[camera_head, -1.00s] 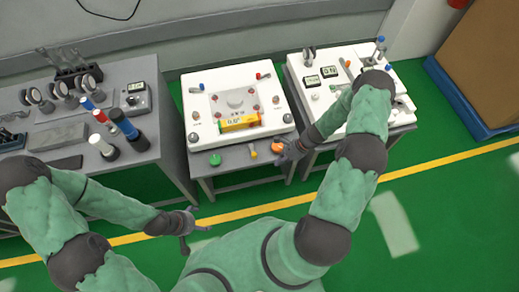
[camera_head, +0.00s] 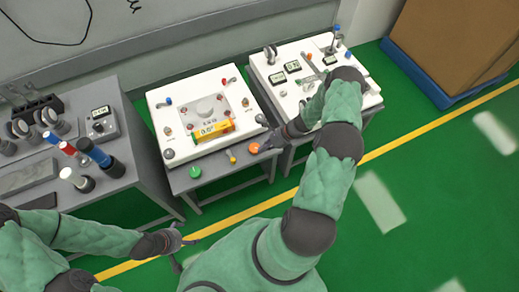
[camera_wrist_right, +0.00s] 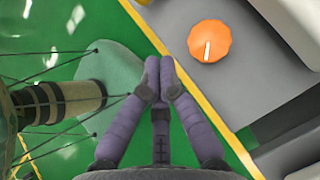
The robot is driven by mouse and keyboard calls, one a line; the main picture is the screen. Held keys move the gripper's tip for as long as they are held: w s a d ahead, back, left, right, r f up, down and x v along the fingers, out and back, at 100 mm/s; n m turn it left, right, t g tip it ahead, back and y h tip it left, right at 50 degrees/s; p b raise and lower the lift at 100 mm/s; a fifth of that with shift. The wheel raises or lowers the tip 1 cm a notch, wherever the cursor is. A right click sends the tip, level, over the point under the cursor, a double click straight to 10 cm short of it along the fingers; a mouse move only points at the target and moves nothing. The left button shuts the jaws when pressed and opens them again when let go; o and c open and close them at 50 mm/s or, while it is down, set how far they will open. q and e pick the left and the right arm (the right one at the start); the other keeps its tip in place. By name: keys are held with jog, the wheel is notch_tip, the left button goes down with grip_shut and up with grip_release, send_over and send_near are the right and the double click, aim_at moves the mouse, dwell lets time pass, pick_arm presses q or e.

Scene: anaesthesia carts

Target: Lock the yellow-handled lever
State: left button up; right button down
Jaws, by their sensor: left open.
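The yellow-handled lever (camera_head: 232,157) is small and sits on the grey front ledge of the middle cart (camera_head: 210,182), between a green knob (camera_head: 195,171) and an orange knob (camera_head: 254,148). Its exact setting is too small to tell. My right gripper (camera_head: 272,142) is at the ledge's right end, beside the orange knob. In the right wrist view its fingertips (camera_wrist_right: 160,76) are together with nothing visible between them. The orange knob (camera_wrist_right: 210,41) lies beyond them, apart, with a white mark. My left gripper (camera_head: 182,247) is open and empty, low in front of the carts.
A grey cart with cylinders (camera_head: 95,152) stands left; a white device cart (camera_head: 315,72) stands right. The green floor in front is open.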

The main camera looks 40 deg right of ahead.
aim_at(231, 156)
jog(key=b+x, duration=0.2)
jog(key=x, duration=0.6)
jog(key=shift+a+f, duration=0.1)
jog(key=shift+w+a+b, duration=0.25)
jog(key=shift+a, duration=0.25)
jog(key=shift+w+a+b, duration=0.2)
jog(key=shift+w+a, duration=0.05)
jog(key=shift+a, duration=0.25)
jog(key=shift+w+a+r, duration=0.25)
jog(key=shift+w+a, duration=0.05)
jog(key=shift+a, duration=0.3)
pick_arm(q)
notch_tip(231, 156, down, 4)
jog(key=shift+r, duration=0.25)
